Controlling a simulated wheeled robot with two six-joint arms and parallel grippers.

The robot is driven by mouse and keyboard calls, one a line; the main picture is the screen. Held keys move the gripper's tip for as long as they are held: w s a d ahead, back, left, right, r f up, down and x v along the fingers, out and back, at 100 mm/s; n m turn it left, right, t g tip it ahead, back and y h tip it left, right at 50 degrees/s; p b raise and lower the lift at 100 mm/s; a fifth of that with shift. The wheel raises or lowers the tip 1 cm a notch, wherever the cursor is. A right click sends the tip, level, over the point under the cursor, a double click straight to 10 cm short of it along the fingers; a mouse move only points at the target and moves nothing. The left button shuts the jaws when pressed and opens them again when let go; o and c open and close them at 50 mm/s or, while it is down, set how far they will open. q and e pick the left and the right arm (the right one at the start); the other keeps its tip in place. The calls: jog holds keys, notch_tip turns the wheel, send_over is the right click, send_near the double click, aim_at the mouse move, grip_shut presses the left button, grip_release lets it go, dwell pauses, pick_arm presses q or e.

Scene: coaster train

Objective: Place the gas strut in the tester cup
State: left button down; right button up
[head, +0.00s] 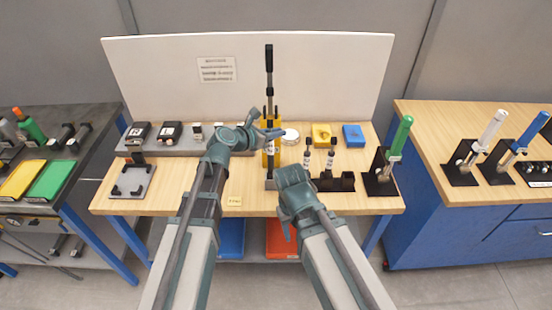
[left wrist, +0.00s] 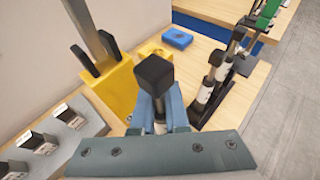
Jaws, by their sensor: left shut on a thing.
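My left gripper (head: 268,131) is shut on a gas strut, at the front of the yellow tester (head: 277,117). In the left wrist view the strut's square black end (left wrist: 154,73) rises between the fingers, with a pale body below it; its lower end is hidden. The tester also shows there (left wrist: 117,92), behind the strut, with a grey rod and two black prongs. I cannot tell the tester cup apart or whether the strut touches it. My right gripper (head: 292,178) is low near the table's front, right of the tester; its fingers do not show clearly.
Two more struts (head: 307,153) (head: 330,156) stand in a black rack (head: 341,183) on the right. A green-handled clamp (head: 400,136) stands beyond it. A yellow block (head: 321,134) and a blue block (head: 353,135) lie behind. A grey tray with black devices (head: 170,133) is at left.

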pick_arm(q)
jog(key=shift+f+b, duration=0.9)
jog(key=shift+f, duration=0.6)
pick_arm(e)
jog(key=shift+f, duration=1.5)
pick_arm(q)
jog(key=shift+f, duration=0.1)
pick_arm(e)
jog(key=shift+f, duration=0.1)
pick_arm(q)
notch_tip(320, 180, down, 4)
jog(key=b, duration=0.3)
jog(key=shift+r+b, duration=0.25)
jog(key=shift+b, duration=0.1)
pick_arm(e)
notch_tip(320, 180, down, 4)
jog(key=shift+r, duration=0.25)
pick_arm(q)
jog(key=shift+f, duration=0.15)
jog(key=c, duration=0.9)
grip_release()
pick_arm(e)
jog(key=shift+f, duration=0.15)
pick_arm(q)
jog(key=p+v, duration=0.4)
jog(key=v, duration=0.8)
jog(key=shift+p, duration=0.4)
pick_arm(e)
notch_tip(320, 180, up, 5)
jog(key=shift+r, duration=0.1)
